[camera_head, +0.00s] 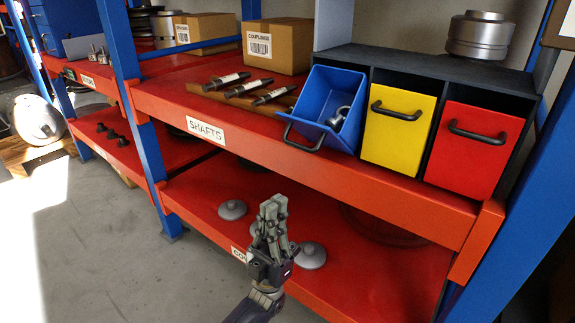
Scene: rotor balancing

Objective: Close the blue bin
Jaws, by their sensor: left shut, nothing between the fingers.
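The blue bin (325,100) is tilted forward out of the dark cabinet on the red shelf, so its open top shows. A metal ringed part (340,117) lies inside it. Its dark handle (302,138) hangs at the lower front, over the shelf edge. My left gripper (272,205) is shut and empty, with its fingers pointing up. It appears below and left of the bin, in front of the lower shelf, apart from the handle. My right gripper is not in view.
The yellow bin (397,125) and red bin (473,148) sit closed to the right. Shafts (247,88) and a couplings box (277,45) are left of the blue bin. A blue post (135,100) stands at left. Grey discs (232,209) lie on the lower shelf.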

